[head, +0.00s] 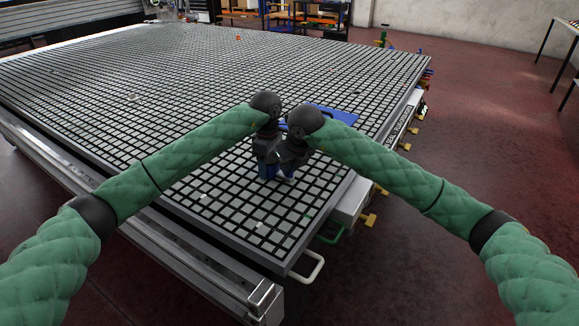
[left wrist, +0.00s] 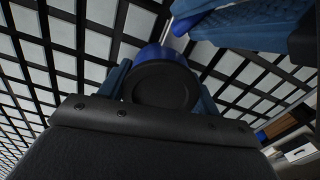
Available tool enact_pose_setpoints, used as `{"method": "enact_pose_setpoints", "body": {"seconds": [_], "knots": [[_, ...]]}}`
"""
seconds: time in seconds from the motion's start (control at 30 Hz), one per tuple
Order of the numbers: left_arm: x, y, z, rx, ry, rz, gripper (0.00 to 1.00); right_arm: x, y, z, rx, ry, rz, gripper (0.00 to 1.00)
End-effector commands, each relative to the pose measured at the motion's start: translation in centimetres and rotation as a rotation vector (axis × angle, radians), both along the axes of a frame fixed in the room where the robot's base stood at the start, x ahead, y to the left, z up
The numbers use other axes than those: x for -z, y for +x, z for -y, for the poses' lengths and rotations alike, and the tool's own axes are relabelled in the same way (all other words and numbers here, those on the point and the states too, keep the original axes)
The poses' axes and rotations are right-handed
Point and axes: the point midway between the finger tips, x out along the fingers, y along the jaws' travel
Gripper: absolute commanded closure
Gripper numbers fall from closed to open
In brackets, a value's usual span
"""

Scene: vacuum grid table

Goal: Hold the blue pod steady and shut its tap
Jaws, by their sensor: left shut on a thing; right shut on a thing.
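The blue pod (left wrist: 158,54) shows in the left wrist view, with a dark round cap (left wrist: 162,86) facing the camera. My left gripper (head: 266,171) is shut on the pod, with one blue finger on each side of it. My right gripper (head: 289,172) is close beside it, also shown by its blue fingers in the left wrist view (left wrist: 245,24). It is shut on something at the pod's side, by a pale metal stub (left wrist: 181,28). The tap's handle is hidden by those fingers, so its position cannot be told. In the head view my wrists cover most of the pod.
The pod is over the black-and-grey grid table (head: 170,85), near its right edge. A blue flat piece (head: 335,116) lies just behind my wrists. Small pale bits (head: 260,225) lie on the grid in front. Yellow and green handles (head: 330,235) stick out along the table's side.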

Motion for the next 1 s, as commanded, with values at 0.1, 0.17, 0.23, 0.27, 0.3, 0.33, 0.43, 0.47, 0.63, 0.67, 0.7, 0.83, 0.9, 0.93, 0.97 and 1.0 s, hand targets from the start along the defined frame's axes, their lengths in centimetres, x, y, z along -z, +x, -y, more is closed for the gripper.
{"method": "enact_pose_setpoints", "body": {"seconds": [0.1, 0.17, 0.23, 0.27, 0.3, 0.33, 0.43, 0.47, 0.63, 0.67, 0.7, 0.83, 0.9, 0.93, 0.97, 1.0], "knots": [[0.0, 0.0, -0.02, 0.0, 0.001, 0.0, 0.69, -0.05, -0.03, -0.12, 0.086, 0.0, 0.001, 1.0], [0.01, 0.0, -0.02, 0.0, 0.001, 0.0, 0.69, -0.03, -0.05, -0.16, 0.138, -0.001, 0.0, 1.0], [0.01, 0.0, -0.02, 0.0, 0.001, 0.0, 0.69, -0.05, -0.05, -0.21, 0.197, 0.0, 0.001, 1.0], [0.01, 0.0, -0.02, 0.0, 0.001, 0.0, 0.69, -0.05, -0.06, -0.22, 0.22, 0.0, 0.001, 1.0], [0.01, 0.0, -0.02, 0.0, 0.001, 0.0, 0.69, -0.05, -0.07, -0.22, 0.248, -0.001, 0.0, 1.0], [0.01, 0.0, -0.02, 0.0, 0.001, 0.0, 0.69, -0.05, -0.06, -0.23, 0.267, 0.0, 0.0, 1.0], [0.01, 0.0, -0.02, 0.0, 0.001, 0.0, 0.69, -0.05, -0.05, -0.2, 0.318, 0.001, 0.001, 1.0], [0.01, 0.0, -0.02, 0.0, 0.001, 0.0, 0.69, -0.05, -0.05, -0.19, 0.327, 0.0, 0.001, 1.0], [0.01, 0.0, -0.02, 0.0, 0.001, 0.0, 0.69, -0.05, -0.05, -0.17, 0.348, 0.001, 0.0, 1.0], [0.01, 0.0, -0.02, 0.0, 0.001, 0.0, 0.69, -0.05, -0.05, -0.17, 0.347, 0.001, 0.001, 1.0], [0.01, 0.0, -0.02, 0.0, 0.001, 0.0, 0.69, -0.05, -0.05, -0.17, 0.347, 0.001, 0.001, 1.0], [0.01, 0.0, -0.03, 0.0, 0.001, 0.0, 0.69, -0.05, -0.05, -0.17, 0.346, 0.0, 0.001, 1.0], [0.02, 0.0, -0.03, 0.0, 0.001, 0.0, 0.69, -0.05, -0.05, -0.18, 0.346, 0.0, 0.001, 0.8], [0.02, 0.0, -0.03, 0.0, 0.001, 0.0, 0.69, -0.05, -0.05, -0.19, 0.346, 0.001, 0.0, 0.74], [0.02, 0.0, -0.03, 0.0, 0.001, 0.0, 0.69, -0.05, -0.06, -0.18, 0.346, 0.001, 0.0, 0.69], [0.01, 0.0, -0.03, 0.0, 0.001, 0.0, 0.69, -0.04, -0.06, -0.19, 0.346, 0.001, 0.0, 0.69]]}}
